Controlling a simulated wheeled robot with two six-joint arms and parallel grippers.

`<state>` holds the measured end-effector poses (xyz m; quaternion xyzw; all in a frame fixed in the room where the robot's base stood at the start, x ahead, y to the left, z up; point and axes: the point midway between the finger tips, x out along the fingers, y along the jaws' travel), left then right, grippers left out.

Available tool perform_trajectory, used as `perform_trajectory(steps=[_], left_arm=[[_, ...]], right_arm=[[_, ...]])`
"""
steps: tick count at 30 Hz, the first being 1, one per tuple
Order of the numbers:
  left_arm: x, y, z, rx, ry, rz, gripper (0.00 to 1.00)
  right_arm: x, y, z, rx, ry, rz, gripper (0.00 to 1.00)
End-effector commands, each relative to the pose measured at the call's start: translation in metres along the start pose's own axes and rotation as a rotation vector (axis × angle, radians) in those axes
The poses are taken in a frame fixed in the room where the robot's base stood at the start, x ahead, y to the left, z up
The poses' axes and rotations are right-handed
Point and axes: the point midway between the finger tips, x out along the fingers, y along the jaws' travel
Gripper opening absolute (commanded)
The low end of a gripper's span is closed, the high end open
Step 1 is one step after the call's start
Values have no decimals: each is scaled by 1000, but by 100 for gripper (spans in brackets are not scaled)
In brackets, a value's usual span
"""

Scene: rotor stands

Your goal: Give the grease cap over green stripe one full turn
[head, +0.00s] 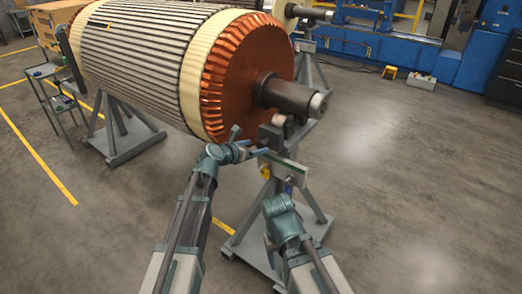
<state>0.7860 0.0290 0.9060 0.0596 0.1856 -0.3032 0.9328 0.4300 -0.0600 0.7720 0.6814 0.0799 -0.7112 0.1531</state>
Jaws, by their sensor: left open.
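A large rotor (160,50) with a copper-coloured end face rests with its shaft (290,97) on a grey stand (312,200). A small yellow round part (265,172) sits on the near side of the stand's top. My left gripper (249,143) is open, just above and left of the yellow part, below the shaft. My right arm's wrist (282,212) is in front of the stand, below the left gripper; its fingers do not show clearly.
A second grey stand (122,135) holds the rotor's far part. A small cart (50,95) stands at the left. The floor (420,180) at the right is clear.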

Motion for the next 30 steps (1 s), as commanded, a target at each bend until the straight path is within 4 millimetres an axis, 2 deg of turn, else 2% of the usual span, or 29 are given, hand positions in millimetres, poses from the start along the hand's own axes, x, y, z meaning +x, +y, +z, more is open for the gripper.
perform_trajectory(steps=[1,3,9,21,23,30], left_arm=[[14,1,-2,2,0,-2,86],[24,1,-2,2,0,0,86],[42,0,-1,1,0,0,86],[46,0,0,1,0,0,86],[46,0,0,1,0,0,79],[46,0,0,1,0,0,36]], right_arm=[[7,-1,0,0,0,0,64],[11,-1,-1,0,0,0,64],[17,-2,-1,0,0,0,64],[17,-2,-1,0,0,0,64],[17,-2,-1,0,0,0,64],[18,-2,-1,0,0,0,64]])
